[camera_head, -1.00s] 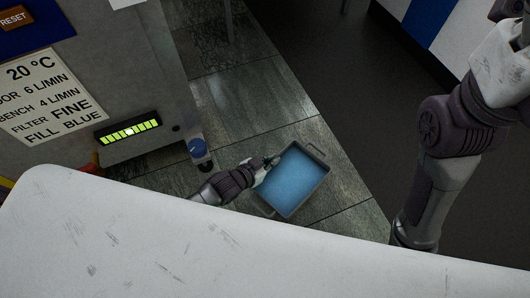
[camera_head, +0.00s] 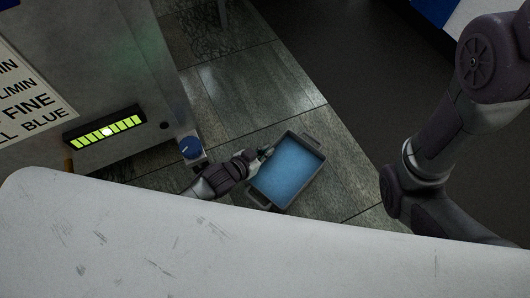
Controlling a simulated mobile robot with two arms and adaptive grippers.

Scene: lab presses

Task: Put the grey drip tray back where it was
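The grey drip tray (camera_head: 308,181) is low down near the tiled floor, right of the machine's blue-knobbed tap. It has a handle at each end, and blue liquid covers its bottom. My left gripper (camera_head: 264,154) is at the tray's left long side, with its fingertips at or over the rim. The fingers are small and dark, so I cannot tell whether they grip the rim. I cannot tell whether the tray rests on the floor. My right arm comes down the right side, but its gripper is not in view.
The grey machine (camera_head: 125,75) stands at the upper left, with a lit green level display (camera_head: 104,127) and a blue tap knob (camera_head: 191,147). Stone tiles (camera_head: 250,85) beyond the tray are clear. A dark floor (camera_head: 340,60) lies to the right.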

